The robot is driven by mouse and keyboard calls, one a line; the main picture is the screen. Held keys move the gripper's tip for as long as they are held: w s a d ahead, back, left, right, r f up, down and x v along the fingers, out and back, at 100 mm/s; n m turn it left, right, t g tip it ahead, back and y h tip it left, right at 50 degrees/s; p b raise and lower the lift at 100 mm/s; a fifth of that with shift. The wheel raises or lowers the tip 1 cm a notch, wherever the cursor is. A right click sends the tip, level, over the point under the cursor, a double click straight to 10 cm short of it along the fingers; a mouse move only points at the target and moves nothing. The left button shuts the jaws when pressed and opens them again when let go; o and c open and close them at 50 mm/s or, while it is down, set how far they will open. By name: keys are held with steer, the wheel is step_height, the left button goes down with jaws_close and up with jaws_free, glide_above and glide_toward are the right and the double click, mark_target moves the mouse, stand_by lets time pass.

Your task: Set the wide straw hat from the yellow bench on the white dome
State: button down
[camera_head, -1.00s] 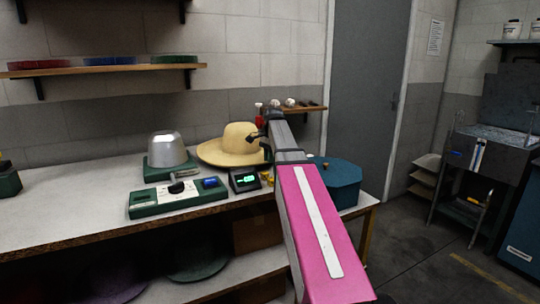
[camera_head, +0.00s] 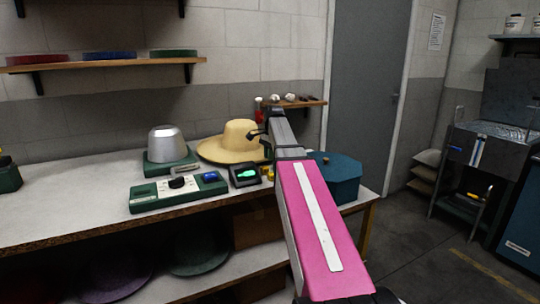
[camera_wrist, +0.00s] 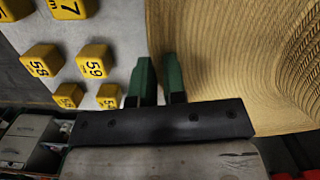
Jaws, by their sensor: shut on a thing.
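The wide straw hat (camera_head: 239,137) rests upright, brim down, on the light worktop (camera_head: 95,190), right of the dome. My gripper (camera_head: 258,136) is at the right side of the hat, partly hiding its brim. In the wrist view, the green fingers of my gripper (camera_wrist: 160,78) are close together at the edge of the straw brim (camera_wrist: 225,60), shut on it. The contact between the fingertips is partly hidden. The dome (camera_head: 166,144) looks silvery grey; it stands bare on a green base at the hat's left.
A green control panel (camera_head: 178,192) and a small display (camera_head: 244,175) stand in front. A blue-green box (camera_head: 337,178) is right of my arm. Yellow numbered blocks (camera_wrist: 92,64) lie beside the brim. A wall shelf (camera_head: 110,67) is above left.

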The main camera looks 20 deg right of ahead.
steer(key=shift+f, duration=0.5)
steer(key=c, duration=1.1)
jaws_free()
